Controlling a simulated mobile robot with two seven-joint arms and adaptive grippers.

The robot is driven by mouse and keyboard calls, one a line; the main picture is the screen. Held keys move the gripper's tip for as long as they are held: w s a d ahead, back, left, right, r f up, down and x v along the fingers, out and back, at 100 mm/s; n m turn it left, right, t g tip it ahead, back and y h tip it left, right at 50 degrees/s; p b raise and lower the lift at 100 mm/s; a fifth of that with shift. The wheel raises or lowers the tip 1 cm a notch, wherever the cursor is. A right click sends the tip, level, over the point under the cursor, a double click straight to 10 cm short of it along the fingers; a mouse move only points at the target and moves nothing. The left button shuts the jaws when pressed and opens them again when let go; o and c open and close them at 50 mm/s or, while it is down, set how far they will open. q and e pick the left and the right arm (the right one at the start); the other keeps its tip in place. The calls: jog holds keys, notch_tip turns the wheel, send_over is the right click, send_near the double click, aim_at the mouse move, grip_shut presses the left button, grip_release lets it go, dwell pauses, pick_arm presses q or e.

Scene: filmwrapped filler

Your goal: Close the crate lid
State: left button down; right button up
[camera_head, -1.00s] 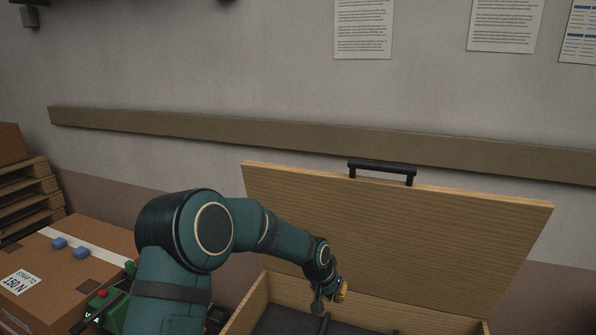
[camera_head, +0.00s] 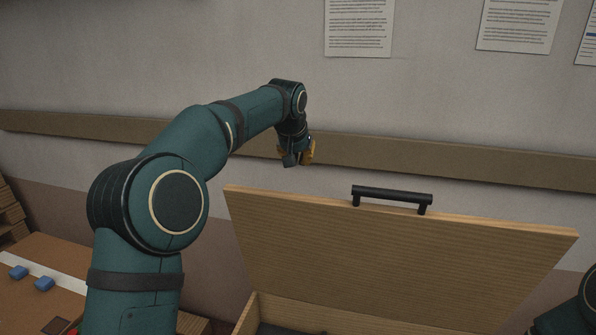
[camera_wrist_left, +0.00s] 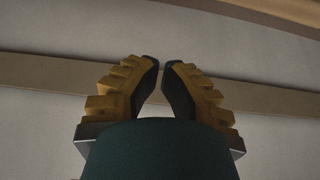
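The wooden crate (camera_head: 245,318) stands at the bottom middle of the head view, mostly cut off by the frame. Its lid (camera_head: 390,255) stands up, tilted open, with a black bar handle (camera_head: 392,195) on its top edge. My left gripper (camera_head: 296,160) is in the air above the lid's top edge, left of the handle, and looks apart from the lid. In the left wrist view its two yellow-backed fingers (camera_wrist_left: 162,66) lean together with a narrow gap between the tips and nothing in it. Part of my right arm shows at lower right; its gripper is out of view.
A wooden rail (camera_head: 420,156) runs along the wall behind the lid. A cardboard box (camera_head: 30,300) with blue pieces on it stands at lower left. Pallets (camera_head: 10,215) are at the left edge. The space above the handle is clear.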

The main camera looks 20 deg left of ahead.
pick_arm(q)
jog(key=f, duration=0.9)
jog(key=shift+w+b, duration=0.3)
jog(key=shift+b, duration=0.1)
jog(key=shift+s+r, duration=0.1)
jog(key=shift+a, duration=0.1)
